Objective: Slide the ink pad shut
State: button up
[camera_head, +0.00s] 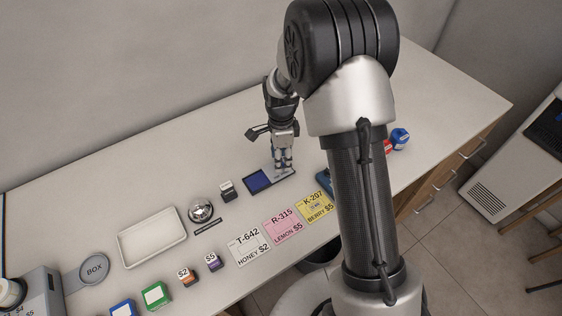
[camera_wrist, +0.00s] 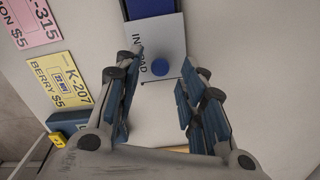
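The ink pad (camera_head: 258,182) lies on the counter, with its dark blue pad surface showing at the left and a grey lid at the right. In the wrist view its blue pad (camera_wrist: 150,8) shows at the top edge. My gripper (camera_head: 284,168) points down over the lid end. Whether the fingertips touch the lid is unclear.
In front lie the yellow K-207 card (camera_head: 315,206), pink R-315 card (camera_head: 284,225) and white T-642 card (camera_head: 249,247). A small black stamp (camera_head: 227,191), a silver bell (camera_head: 201,210) and a white tray (camera_head: 153,238) stand left. The counter behind is clear.

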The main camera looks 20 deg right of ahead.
jog(key=shift+f, duration=0.65)
jog(key=shift+c, duration=0.4)
grip_shut()
